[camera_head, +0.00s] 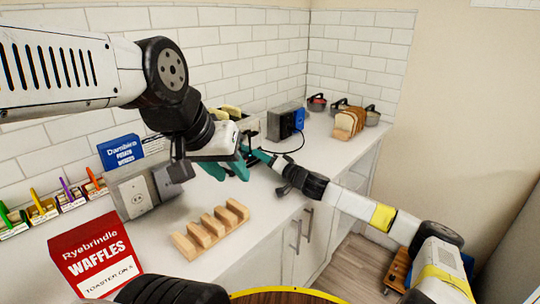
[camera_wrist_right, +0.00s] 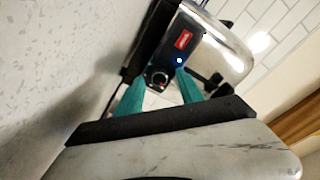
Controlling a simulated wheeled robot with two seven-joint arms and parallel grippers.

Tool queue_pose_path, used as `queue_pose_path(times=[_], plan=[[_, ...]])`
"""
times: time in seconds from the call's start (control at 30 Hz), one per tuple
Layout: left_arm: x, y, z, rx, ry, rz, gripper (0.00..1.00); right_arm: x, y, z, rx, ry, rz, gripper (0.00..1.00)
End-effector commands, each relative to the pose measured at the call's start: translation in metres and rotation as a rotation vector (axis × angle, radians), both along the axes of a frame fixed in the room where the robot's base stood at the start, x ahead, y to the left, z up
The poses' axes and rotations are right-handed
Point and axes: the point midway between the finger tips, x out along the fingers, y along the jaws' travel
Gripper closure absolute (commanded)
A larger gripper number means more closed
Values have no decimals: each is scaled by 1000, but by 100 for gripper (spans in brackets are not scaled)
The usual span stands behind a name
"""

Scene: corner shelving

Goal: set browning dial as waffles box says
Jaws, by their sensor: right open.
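The red waffles box (camera_head: 97,256) stands at the lower left in the head view; it reads "WAFFLES" and "TOASTER ON" with a final character I cannot read surely. A chrome toaster (camera_head: 250,124) stands on the counter, partly hidden behind my grippers. In the right wrist view the toaster (camera_wrist_right: 222,48) shows a red label, a lit blue light and a round dark dial (camera_wrist_right: 159,79). My right gripper (camera_wrist_right: 160,88) is open, its teal fingers either side of the dial; contact is unclear. My left gripper (camera_head: 228,172) is open and empty above the counter.
A wooden rack (camera_head: 211,228) lies on the counter front.

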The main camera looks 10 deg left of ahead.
Motion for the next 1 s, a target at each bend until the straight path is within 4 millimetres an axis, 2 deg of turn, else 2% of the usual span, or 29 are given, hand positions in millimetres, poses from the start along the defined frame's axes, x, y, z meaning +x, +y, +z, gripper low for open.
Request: queue_pose_path(times=[0.17,0.3,0.4,0.73,1.0], plan=[[0,0,0,0,0,0,64,0,0,0,0,0,0,57],[0,0,0,0,0,0,64,0,0,0,0,0,0,85],[0,0,0,0,0,0,64,0,0,0,0,0,0,100],[0,0,0,0,0,0,64,0,-1,0,14,21,-1,100],[0,0,0,0,0,0,64,0,-1,0,91,139,-1,100]])
